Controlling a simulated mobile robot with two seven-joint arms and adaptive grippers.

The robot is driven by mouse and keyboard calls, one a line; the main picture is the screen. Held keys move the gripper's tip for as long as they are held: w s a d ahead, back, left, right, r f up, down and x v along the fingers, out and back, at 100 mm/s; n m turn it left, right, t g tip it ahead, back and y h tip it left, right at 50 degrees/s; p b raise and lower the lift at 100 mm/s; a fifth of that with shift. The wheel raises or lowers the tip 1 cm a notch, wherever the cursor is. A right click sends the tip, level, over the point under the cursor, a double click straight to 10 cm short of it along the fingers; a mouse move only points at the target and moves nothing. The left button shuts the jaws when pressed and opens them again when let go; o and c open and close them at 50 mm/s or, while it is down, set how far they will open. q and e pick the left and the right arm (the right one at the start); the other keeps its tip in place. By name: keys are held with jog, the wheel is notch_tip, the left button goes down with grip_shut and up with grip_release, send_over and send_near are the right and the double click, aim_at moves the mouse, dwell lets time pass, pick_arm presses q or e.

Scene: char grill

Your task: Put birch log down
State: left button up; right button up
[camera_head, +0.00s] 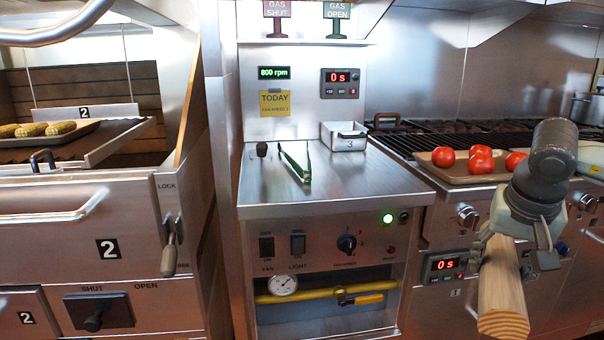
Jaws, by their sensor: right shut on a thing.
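The birch log (501,290) is a pale wooden piece with its cut end toward me and low in the head view. My right gripper (512,252) is shut on the log near its far end and holds it in the air in front of the right-hand grill's panel. The gripper hides part of the log's far end. My left gripper is not in view.
The steel counter (340,188) in the middle holds green-handled tongs (296,166) and a small metal pan (344,136); its front is bare. Several tomatoes (443,157) lie on a tray by the right grill. Corn (31,129) lies on a tray at left.

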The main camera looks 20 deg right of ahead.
jog(key=w+a+f+n+y, duration=0.1)
jog(key=w+a+f+n, duration=0.2)
jog(key=a, duration=0.9)
jog(key=w+a+f+n+t+y, duration=0.1)
jog(key=a+f+n, duration=0.4)
jog(key=a, duration=0.8)
notch_tip(320, 180, down, 3)
jog(key=shift+w+a+f+n+y, duration=0.15)
jog(key=shift+w+n+y, duration=0.35)
jog(key=shift+w, duration=0.75)
